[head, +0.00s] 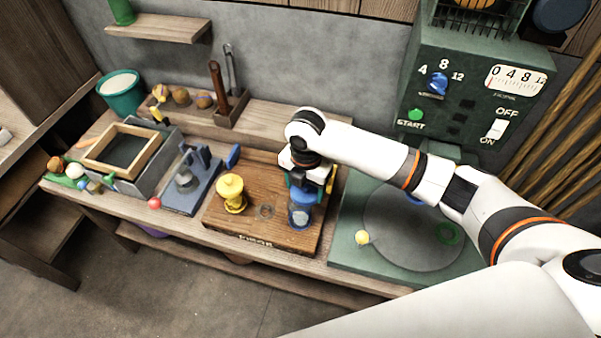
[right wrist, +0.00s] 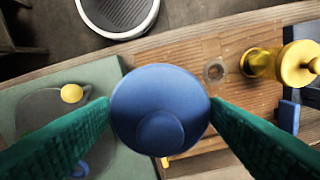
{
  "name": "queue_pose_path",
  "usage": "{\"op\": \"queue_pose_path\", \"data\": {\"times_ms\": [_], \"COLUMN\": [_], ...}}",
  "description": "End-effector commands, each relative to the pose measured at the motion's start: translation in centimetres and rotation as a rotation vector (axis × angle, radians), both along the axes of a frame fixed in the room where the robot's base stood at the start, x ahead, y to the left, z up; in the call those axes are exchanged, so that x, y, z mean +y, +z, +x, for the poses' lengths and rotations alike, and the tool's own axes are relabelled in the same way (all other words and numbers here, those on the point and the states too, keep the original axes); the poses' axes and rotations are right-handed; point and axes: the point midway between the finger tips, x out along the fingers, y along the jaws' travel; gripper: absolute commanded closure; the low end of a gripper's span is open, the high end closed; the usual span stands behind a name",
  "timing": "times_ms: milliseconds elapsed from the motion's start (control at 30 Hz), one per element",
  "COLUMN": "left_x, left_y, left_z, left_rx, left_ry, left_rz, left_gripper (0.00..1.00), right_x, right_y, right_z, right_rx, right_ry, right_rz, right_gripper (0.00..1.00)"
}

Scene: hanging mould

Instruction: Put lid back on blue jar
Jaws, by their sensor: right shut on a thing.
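The blue jar (head: 301,212) stands on the wooden board, near its right end. My right gripper (head: 305,180) points down directly over it. In the right wrist view, its two green fingers (right wrist: 160,112) are shut on the blue lid (right wrist: 160,100), one on each side. The lid is a round disc with a raised round knob, seen from above. The lid hides the jar in that view, and I cannot tell whether it touches the jar's rim. My left gripper is not in view.
The wooden board (head: 222,217) also holds a yellow lidded jar (head: 232,197) and a small ring (head: 265,211). Right of it is a green base with a grey disc (head: 400,240) and a yellow knob (head: 362,237). A green control panel (head: 455,85) rises behind.

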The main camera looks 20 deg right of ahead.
Motion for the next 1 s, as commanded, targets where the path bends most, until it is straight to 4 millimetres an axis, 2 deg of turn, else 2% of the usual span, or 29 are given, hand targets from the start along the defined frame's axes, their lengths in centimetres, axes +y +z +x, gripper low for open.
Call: {"op": "queue_pose_path", "data": {"times_ms": [33,200,433,667,1000], "left_x": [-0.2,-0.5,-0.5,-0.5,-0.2], "left_y": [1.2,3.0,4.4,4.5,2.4], "left_z": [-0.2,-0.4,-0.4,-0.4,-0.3], "left_rx": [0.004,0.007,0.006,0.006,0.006], "left_ry": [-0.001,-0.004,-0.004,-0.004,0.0], "left_rz": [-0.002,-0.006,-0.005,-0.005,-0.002], "left_gripper": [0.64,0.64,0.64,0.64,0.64], "right_x": [0.2,0.3,0.4,0.4,0.4], "right_y": [0.4,-0.3,-1.1,-1.7,-3.9], "right_z": [0.3,1.4,2.2,2.4,2.4], "right_rx": [0.003,0.002,0.002,0.001,-0.001], "right_ry": [0.106,0.498,0.881,1.01,1.012], "right_rz": [0.0,0.0,-0.001,0.0,0.0], "right_gripper": [0.52,0.52,0.52,0.52,0.52]}}
